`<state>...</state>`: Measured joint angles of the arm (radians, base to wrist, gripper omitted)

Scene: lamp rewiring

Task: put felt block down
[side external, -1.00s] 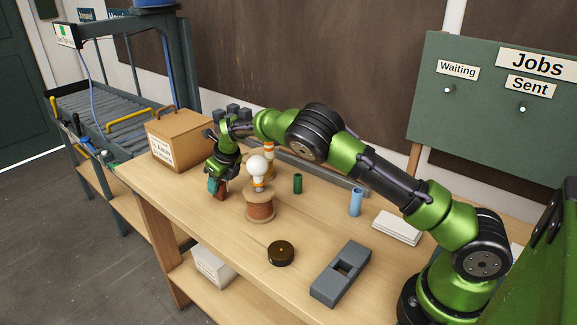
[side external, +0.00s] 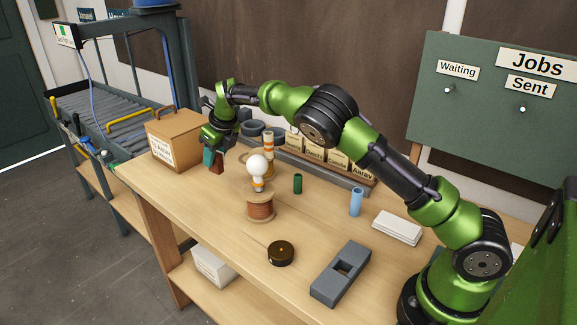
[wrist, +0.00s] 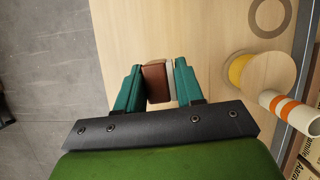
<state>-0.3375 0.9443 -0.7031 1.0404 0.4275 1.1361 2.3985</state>
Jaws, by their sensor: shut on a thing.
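The felt block, a reddish-brown block with a pale grey strip on one face, shows in the side view (side external: 217,163) and in the wrist view (wrist: 155,82). My gripper (side external: 212,160) points down at the far left part of the bench, with its teal fingers closed around the block. In the wrist view my gripper (wrist: 158,88) has one finger on each side of the block, which sits between the fingertips. The block appears to be held above the bench top, but the exact gap below it is hard to tell.
A cardboard box (side external: 175,140) stands left of my gripper. A white bulb (side external: 257,165) stands above a copper wire spool (side external: 261,208) to the right. The bench's front left is clear.

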